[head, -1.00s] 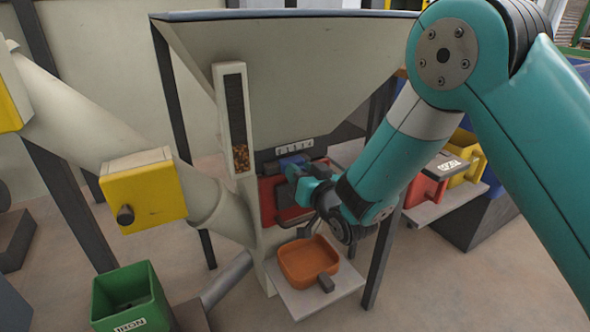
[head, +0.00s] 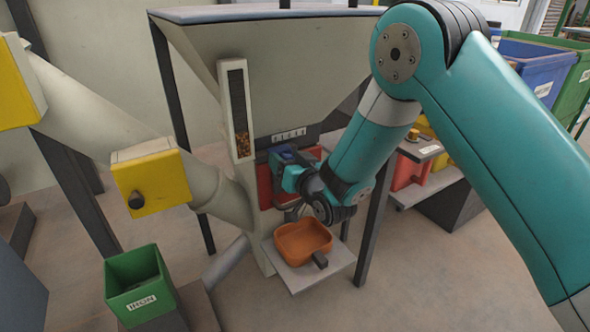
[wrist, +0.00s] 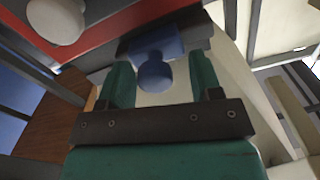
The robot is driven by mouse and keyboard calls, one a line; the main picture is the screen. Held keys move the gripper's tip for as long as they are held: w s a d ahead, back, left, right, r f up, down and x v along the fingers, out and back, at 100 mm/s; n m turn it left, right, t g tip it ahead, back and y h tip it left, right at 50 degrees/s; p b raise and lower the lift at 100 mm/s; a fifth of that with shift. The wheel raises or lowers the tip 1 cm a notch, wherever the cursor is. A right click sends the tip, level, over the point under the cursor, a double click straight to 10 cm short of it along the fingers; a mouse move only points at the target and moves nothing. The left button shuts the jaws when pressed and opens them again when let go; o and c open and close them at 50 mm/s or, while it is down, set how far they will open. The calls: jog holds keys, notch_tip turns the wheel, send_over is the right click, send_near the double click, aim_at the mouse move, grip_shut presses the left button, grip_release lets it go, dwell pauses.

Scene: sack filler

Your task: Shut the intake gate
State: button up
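A blue block with a round knob (wrist: 155,76) shows in the wrist view between the two teal fingers of my gripper (wrist: 161,82). There is a gap on each side of the knob, so the gripper is open around it. In the head view the blue block (head: 284,154) is at the front of the red panel (head: 264,186) under the hopper, and my gripper (head: 290,176) is right at it, largely hidden by my wrist. No label marks the intake gate, so I cannot tell whether this blue part belongs to it.
An orange tray (head: 303,241) sits on a small shelf below my gripper. The grey hopper (head: 290,75) has a level window (head: 238,108). A yellow box with a knob (head: 150,185) is on the sloped pipe. A green bin (head: 138,280) stands at front left. Red and yellow bins are at right.

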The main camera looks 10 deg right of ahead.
jog(key=p+v, duration=0.2)
jog(key=v, duration=1.5)
jog(key=shift+s, duration=0.1)
jog(key=s+d+r+n+g+h, duration=0.1)
jog(key=s+r+n+g, duration=0.2)
jog(key=s+r+g, duration=0.6)
jog(key=s+r+n+g+h, duration=0.15)
jog(key=s+r+g, duration=0.25)
jog(key=s+g, duration=0.55)
notch_tip(320, 180, up, 35)
jog(key=s+t+p, duration=0.2)
jog(key=p, duration=3.3)
jog(key=shift+s+d+r, duration=0.2)
jog(key=shift+s+d, duration=0.05)
jog(key=shift+s, duration=0.1)
